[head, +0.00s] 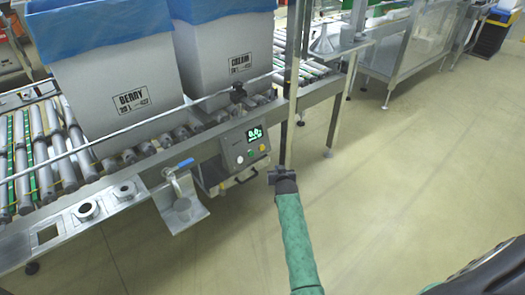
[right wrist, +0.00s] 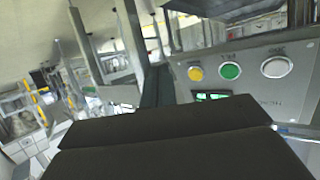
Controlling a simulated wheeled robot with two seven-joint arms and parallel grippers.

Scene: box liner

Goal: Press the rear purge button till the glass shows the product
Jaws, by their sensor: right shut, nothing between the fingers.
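A grey control box (head: 240,154) hangs under the conveyor rail, with a green-lit display (head: 255,134) whose digits look like 0.0. In the right wrist view its face shows a yellow button (right wrist: 195,73), a green button (right wrist: 230,71) and a pale round button (right wrist: 276,67). The labels are upside down and too blurred to read. I cannot tell which is the rear purge button, nor make out the glass. My right gripper (head: 283,173) is shut and empty, just right of the box and apart from it. Its dark fingers (right wrist: 166,126) fill the lower right wrist view. My left gripper is not in view.
Two grey bins with blue liners, one marked BERRY (head: 125,95) and one marked CREAM (head: 225,55), stand on the roller conveyor (head: 40,160). A metal spout with a handle (head: 181,190) sits left of the box. A vertical post (head: 290,110) rises behind my gripper.

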